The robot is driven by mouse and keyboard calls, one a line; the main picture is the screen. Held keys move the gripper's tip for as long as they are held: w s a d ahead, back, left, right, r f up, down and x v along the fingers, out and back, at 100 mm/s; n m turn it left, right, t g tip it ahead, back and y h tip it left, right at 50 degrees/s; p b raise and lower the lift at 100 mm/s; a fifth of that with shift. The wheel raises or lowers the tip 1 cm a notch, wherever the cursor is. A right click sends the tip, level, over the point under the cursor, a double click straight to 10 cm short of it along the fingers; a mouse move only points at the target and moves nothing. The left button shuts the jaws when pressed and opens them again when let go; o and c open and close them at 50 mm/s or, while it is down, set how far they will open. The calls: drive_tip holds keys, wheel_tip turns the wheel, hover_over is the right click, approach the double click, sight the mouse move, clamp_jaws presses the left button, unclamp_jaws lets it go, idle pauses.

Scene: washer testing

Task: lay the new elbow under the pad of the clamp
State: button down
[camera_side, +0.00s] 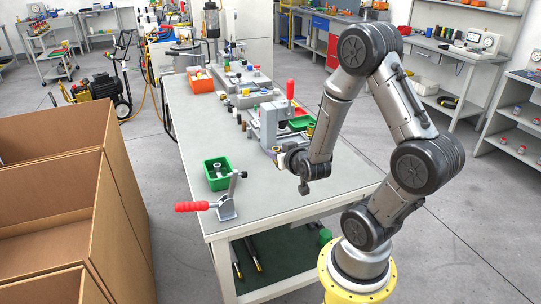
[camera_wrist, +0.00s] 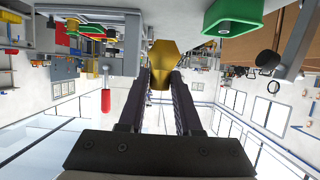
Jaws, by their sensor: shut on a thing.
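My gripper (camera_side: 304,187) hangs over the table's front part, to the right of the toggle clamp. In the wrist view its two dark fingers are shut on a brass-coloured piece with a hexagonal end (camera_wrist: 163,62), which I take to be the elbow. The rest of that piece is hidden, and it cannot be made out in the side view. The toggle clamp (camera_side: 228,207) stands at the table's front left, its red handle (camera_side: 192,206) lying out to the left. Its dark pad (camera_wrist: 268,59) shows at the right of the wrist view, apart from the piece.
A green bin (camera_side: 226,184) with a grey part inside stands behind the clamp. A grey fixture (camera_side: 268,122) with an upright red handle (camera_side: 290,89) stands farther back. An orange bin (camera_side: 200,84) is at the far end. The tabletop between clamp and gripper is clear.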

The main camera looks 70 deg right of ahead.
drive_tip(key=s+m+g+h, duration=0.2)
drive_tip(key=s, duration=0.3)
drive_tip(key=s+a+n+t+y, duration=0.2)
drive_tip(key=a, duration=1)
drive_tip(key=w+d+f, duration=0.2)
drive_tip(key=w+f, duration=0.1)
drive_tip(key=w, duration=0.1)
drive_tip(key=w+d+f, duration=0.2)
drive_tip(key=w+f, duration=0.1)
drive_tip(key=w, duration=0.1)
drive_tip(key=w+d+f, duration=0.2)
drive_tip(key=w, duration=0.2)
drive_tip(key=shift+d+f, duration=0.35)
drive_tip(key=shift+f, duration=0.05)
drive_tip(key=shift+w+d+f, duration=0.1)
drive_tip(key=shift+w+f, duration=0.05)
drive_tip(key=shift+f, duration=0.05)
drive_tip(key=shift+w+f, duration=0.15)
drive_tip(key=shift+f, duration=1.5)
